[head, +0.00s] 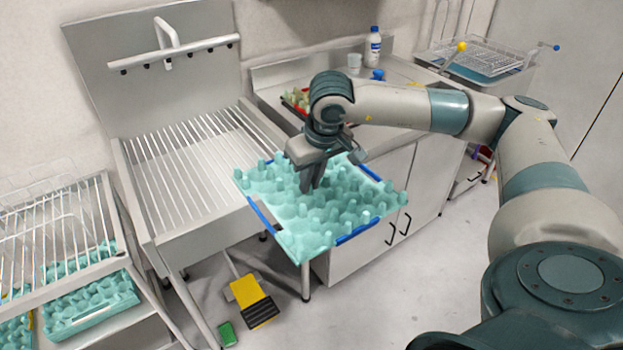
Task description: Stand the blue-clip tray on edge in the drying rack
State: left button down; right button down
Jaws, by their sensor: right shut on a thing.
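The teal egg tray with blue clips (310,238) hangs in the air at the middle of the head view, lying roughly flat and a little tilted. Blue clips show along its left, lower right and upper right edges. My right gripper (312,185) comes down from above and is shut on the tray near its middle; the fingertips are partly hidden among the bumps. A wire rack with upright loops (55,225), which looks like the drying rack, stands at the far left, apart from the tray. My left gripper is out of view.
A slatted metal sink stand (135,175) lies between rack and tray. More teal trays (90,305) sit below the rack. A counter (400,75) with a bottle (373,47) is behind. A yellow-and-black pedal (250,295) and green block (227,334) are on the floor.

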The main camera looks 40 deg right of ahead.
aim_at(283, 215)
jog(key=a+f, duration=0.7)
jog(key=shift+a+f, duration=0.25)
jog(key=shift+a, duration=0.1)
jog(key=s+a+f, duration=0.1)
jog(key=a+f, duration=0.5)
jog(key=a, duration=0.2)
jog(key=shift+s+a+n, duration=0.25)
jog(key=shift+s+n, duration=0.05)
jog(key=shift+f, duration=0.1)
